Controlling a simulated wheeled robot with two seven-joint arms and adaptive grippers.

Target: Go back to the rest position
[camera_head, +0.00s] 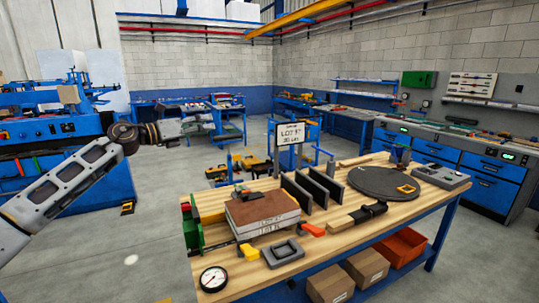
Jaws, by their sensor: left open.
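My left arm comes in from the left edge and reaches toward the middle of the room. My left gripper (203,126) is at its end, open, above the floor and to the left of the workbench (330,232). It is apart from the bench and I see nothing held in it. On the bench a brown-topped panel block (262,211) with a lot label lies at the left, near a green and red clamp-like device (191,226). My right gripper is not in view.
The bench also carries a sign (289,136), dark upright plates (318,186), a round dark plate (384,182), a dial gauge (213,279) and a grey tray (283,252). Boxes (331,283) sit on its lower shelf. Blue machines stand at left. Floor between is open.

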